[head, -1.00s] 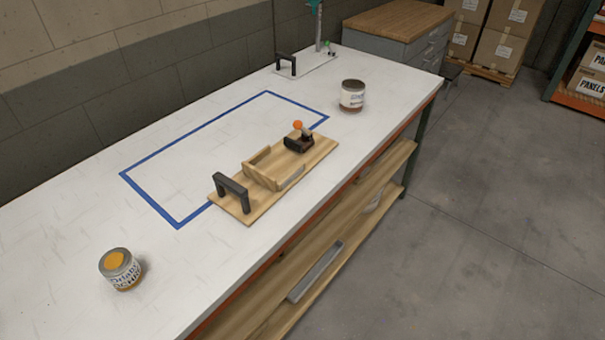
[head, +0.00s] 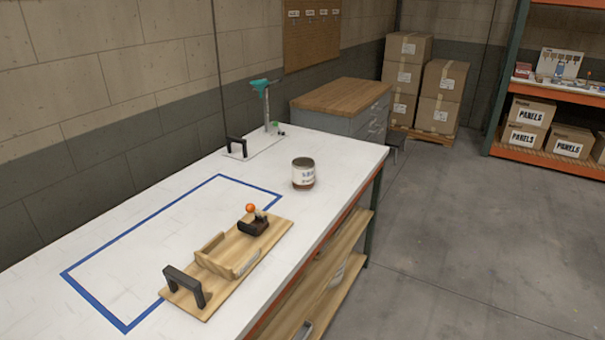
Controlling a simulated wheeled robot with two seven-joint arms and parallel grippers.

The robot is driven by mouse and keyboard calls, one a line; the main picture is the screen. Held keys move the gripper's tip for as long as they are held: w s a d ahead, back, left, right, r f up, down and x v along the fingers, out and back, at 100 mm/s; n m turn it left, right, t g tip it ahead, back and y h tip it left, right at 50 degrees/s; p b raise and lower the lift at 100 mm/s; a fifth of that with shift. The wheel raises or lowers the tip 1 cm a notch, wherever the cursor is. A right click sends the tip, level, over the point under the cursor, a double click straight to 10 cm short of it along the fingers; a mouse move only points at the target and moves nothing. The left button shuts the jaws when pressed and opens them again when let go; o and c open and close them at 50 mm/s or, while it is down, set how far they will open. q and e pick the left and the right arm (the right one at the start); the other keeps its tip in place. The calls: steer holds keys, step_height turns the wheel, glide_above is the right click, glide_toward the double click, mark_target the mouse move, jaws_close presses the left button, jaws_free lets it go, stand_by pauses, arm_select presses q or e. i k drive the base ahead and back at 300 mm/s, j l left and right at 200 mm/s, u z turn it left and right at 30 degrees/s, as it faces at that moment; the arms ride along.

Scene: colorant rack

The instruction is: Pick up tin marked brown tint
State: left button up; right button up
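A tin (head: 303,174) with a dark brown top, a white label and a brown band at its base stands upright on the white bench (head: 215,315), near its far right end. The label's words are too small to read, so I cannot tell if it says brown tint. Neither of my grippers shows in the head view.
A wooden jig board (head: 207,299) with a black handle and an orange-knobbed clamp lies on the bench's near side. Blue tape (head: 97,303) outlines a rectangle beside it. A handled plate with a teal-topped post (head: 265,105) stands behind. Grey drawers (head: 345,120) and open floor lie beyond.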

mark_target(302, 168)
steer(key=i+l+u, duration=0.1)
steer(key=i+l, duration=0.2)
steer(key=i+l+u, duration=0.1)
steer(key=i+l, duration=0.25)
steer(key=i+l+u, duration=0.1)
steer(key=i+l, duration=0.2)
steer(key=i+l+u, duration=0.1)
steer(key=i+l, duration=0.2)
steer(key=l, duration=0.15)
steer(key=i+l+u, duration=0.1)
steer(key=i+l, duration=0.15)
steer(key=l, duration=0.15)
steer(key=i+l+u, duration=0.1)
steer(key=i+l, duration=0.15)
steer(key=l, duration=0.2)
steer(key=i+l+u, duration=0.15)
steer(key=l, duration=0.3)
steer(key=i+l+u, duration=0.1)
steer(key=i+l, duration=0.25)
steer(key=l, duration=0.1)
